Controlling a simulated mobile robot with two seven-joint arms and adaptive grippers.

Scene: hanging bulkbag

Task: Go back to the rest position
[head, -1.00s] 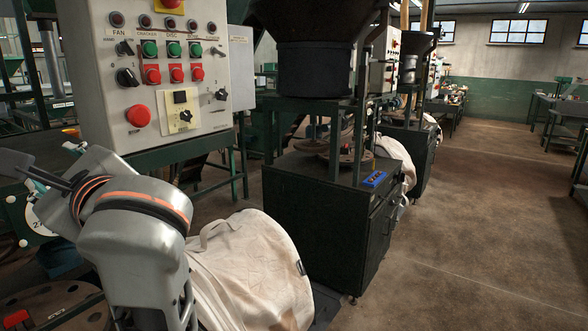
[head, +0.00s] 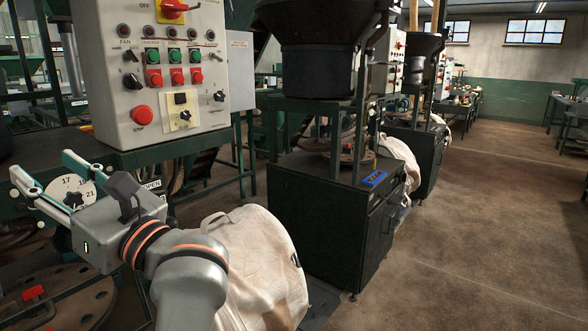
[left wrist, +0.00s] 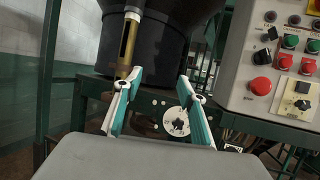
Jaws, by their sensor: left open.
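My left gripper (head: 42,187) is at the lower left of the head view, with its two fingers spread apart and nothing between them. In the left wrist view the open fingers (left wrist: 160,104) point toward a green machine frame. A white numbered dial (left wrist: 178,122) shows just beyond the right finger. The same dial (head: 74,192) shows close by the fingers in the head view. I cannot tell whether the gripper touches anything. My right gripper does not show.
A grey control panel (head: 150,75) with buttons stands behind the left arm. A white bulk bag (head: 258,262) lies right of the arm, beside a black cabinet (head: 318,225). A black hopper (left wrist: 145,42) stands ahead in the wrist view. Brown floor (head: 480,230) is open at the right.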

